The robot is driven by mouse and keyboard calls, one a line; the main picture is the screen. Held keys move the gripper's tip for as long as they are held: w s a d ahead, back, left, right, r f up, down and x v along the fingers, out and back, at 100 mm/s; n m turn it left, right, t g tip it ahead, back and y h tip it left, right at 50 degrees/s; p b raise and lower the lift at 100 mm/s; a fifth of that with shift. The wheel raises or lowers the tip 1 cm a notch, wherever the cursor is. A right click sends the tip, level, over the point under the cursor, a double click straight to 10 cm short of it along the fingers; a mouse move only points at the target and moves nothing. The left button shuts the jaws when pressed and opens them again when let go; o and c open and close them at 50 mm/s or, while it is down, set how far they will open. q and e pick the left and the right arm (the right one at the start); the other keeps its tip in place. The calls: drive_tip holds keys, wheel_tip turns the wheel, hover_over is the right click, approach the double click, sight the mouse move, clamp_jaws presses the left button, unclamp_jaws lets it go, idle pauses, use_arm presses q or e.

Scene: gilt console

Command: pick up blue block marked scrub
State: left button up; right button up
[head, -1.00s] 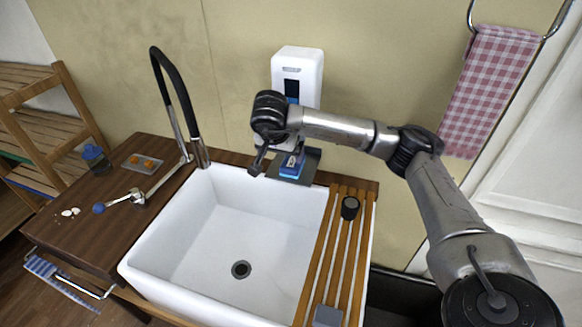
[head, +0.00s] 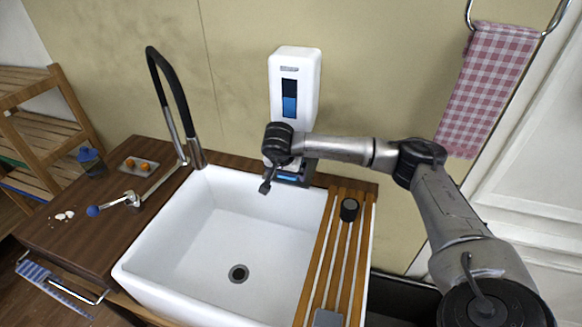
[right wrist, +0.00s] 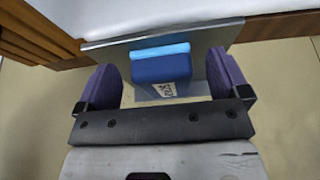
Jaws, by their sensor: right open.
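The blue block (right wrist: 162,68) stands on a grey metal plate (right wrist: 108,48) in the right wrist view. It has a lighter blue top band and a white label with dark lettering, too small to read surely. My right gripper (right wrist: 170,82) is open, with one purple finger on each side of the block and gaps between. In the head view the block (head: 288,177) shows only as a blue strip, mostly hidden behind my right gripper (head: 272,180) at the sink's back right corner. My left gripper is not in view.
A white dispenser (head: 294,85) stands on the wall side just behind my right gripper. The white sink (head: 215,235) is empty in front. A slatted wooden rack (head: 312,262) with a black cup (head: 349,209) lies to the right. The black faucet (head: 172,95) rises at left.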

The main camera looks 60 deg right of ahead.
drive_tip(key=shift+w+d+f, duration=0.1)
drive_tip(key=shift+f, duration=0.15)
drive_tip(key=c, duration=1)
drive_tip(key=shift+a+r, duration=0.4)
drive_tip(key=s+a+r+p, duration=0.1)
drive_tip(key=s+a+r, duration=0.2)
drive_tip(key=a+r, duration=0.4)
drive_tip(key=a, duration=0.6)
drive_tip(key=shift+p, duration=0.35)
drive_tip(key=shift+r, duration=0.1)
